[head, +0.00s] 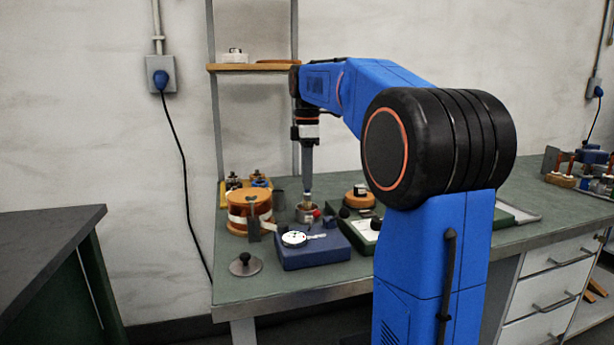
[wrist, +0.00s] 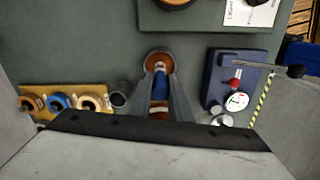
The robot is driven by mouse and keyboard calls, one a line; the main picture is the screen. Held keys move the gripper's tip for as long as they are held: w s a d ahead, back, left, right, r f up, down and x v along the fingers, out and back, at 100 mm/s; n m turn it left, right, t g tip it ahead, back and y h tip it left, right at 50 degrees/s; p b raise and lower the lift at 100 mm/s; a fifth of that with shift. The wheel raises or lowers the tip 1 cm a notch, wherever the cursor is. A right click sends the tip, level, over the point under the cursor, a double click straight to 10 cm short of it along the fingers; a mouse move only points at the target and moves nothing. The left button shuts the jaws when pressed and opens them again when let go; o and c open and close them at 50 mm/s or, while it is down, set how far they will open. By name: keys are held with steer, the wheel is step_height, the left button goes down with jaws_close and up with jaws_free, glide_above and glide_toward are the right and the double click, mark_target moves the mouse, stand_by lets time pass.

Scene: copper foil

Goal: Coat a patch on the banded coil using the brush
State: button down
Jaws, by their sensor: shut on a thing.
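The banded coil (head: 238,207) is an orange-brown drum with a pale band, standing at the left of the bench. I cannot make it out in the wrist view. My gripper (head: 307,188) points straight down to the right of the coil, apart from it. In the wrist view my gripper (wrist: 160,82) is shut on the brush (wrist: 160,88), which shows a blue part and a coppery part between the fingers. The brush's lower end is at a small round brown pot (wrist: 158,56), also seen in the head view (head: 307,215). The bristles are hidden, so I cannot tell how deep they reach.
A blue box (head: 318,254) with a dial gauge (head: 294,239) stands in front of the pot. A yellow tray (wrist: 38,90) holds several small coils, with a dark cup (wrist: 121,92) beside it. A green case (wrist: 205,22) lies right of the pot in the head view. A metal knobbed disc (head: 246,265) lies at the front.

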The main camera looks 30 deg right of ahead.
steer(key=shift+f, duration=0.55)
stand_by(1.9)
steer(key=shift+r, duration=0.1)
steer(key=shift+r, duration=3.45)
